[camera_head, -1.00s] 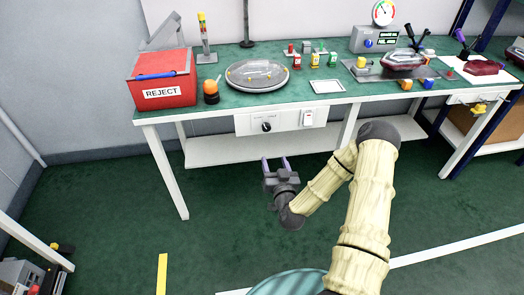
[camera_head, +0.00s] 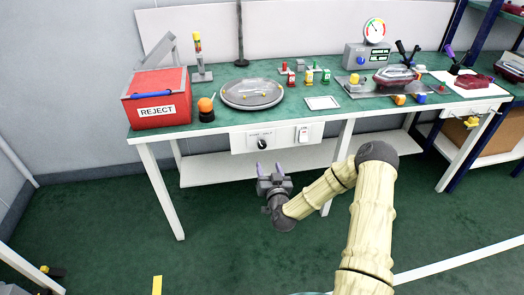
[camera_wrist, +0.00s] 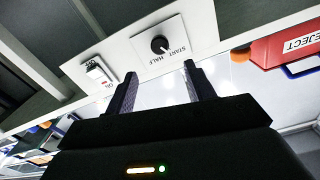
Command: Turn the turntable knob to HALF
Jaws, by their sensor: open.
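The turntable knob (camera_head: 262,143) is a black round knob on a white panel (camera_head: 280,139) on the front of the bench, below the turntable (camera_head: 252,93). In the wrist view the knob (camera_wrist: 159,45) shows ahead of the fingers, with START and HALF printed beside it; its exact pointer setting is too small to tell. My gripper (camera_head: 271,168) is open and empty, just below and in front of the knob, apart from it. In the wrist view its two fingers (camera_wrist: 160,85) stand apart with a clear gap between them.
A white switch (camera_head: 303,134) sits on the same panel, right of the knob. A red REJECT bin (camera_head: 158,113) and an orange-topped object (camera_head: 206,109) stand on the bench at left. A lower shelf (camera_head: 215,168) runs below. The floor in front is clear.

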